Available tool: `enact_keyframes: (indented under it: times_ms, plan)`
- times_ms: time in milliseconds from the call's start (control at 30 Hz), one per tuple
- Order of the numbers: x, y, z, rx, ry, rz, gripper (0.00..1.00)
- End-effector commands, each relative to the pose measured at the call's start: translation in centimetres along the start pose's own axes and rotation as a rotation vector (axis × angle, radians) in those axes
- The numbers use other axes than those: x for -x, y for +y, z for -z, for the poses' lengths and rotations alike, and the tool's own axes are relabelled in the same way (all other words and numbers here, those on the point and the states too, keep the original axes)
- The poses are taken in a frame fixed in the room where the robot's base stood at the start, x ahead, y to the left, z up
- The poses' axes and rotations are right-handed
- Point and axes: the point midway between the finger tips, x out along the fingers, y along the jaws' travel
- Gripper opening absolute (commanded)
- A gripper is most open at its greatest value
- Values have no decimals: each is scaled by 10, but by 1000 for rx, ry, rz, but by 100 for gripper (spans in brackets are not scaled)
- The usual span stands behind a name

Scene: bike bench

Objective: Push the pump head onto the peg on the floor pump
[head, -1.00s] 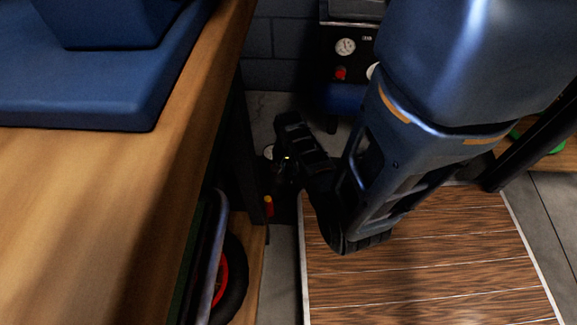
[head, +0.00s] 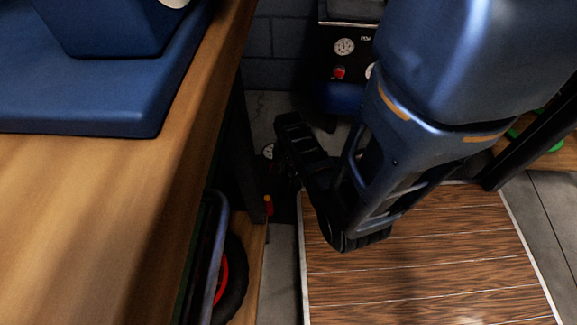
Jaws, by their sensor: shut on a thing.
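My gripper (head: 300,150) is in the head view, low in the gap between the workbench and the wood-patterned mat. Its black fingers are shut on a dark thing, taken to be the pump head, which the fingers and wrist hide almost fully. A small white dial (head: 268,152) shows just left of the fingers and looks like the floor pump's gauge. The rest of the floor pump is lost in shadow or behind my gripper. The peg cannot be made out, so I cannot tell whether the pump head touches it.
The wooden workbench (head: 110,220) with a blue base (head: 80,105) fills the left. Below its edge are a black and red wheel (head: 235,280) and a small red-yellow item (head: 268,206). The wood-patterned mat (head: 430,270) lies right. A dark gauge panel (head: 345,60) stands behind.

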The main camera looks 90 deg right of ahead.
Motion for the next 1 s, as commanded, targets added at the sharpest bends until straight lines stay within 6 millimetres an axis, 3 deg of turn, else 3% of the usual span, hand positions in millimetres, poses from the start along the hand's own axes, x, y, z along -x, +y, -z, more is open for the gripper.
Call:
enact_keyframes:
  times_ms: [1000]
  plan:
    - [-14,0,0,0,1,1,0]
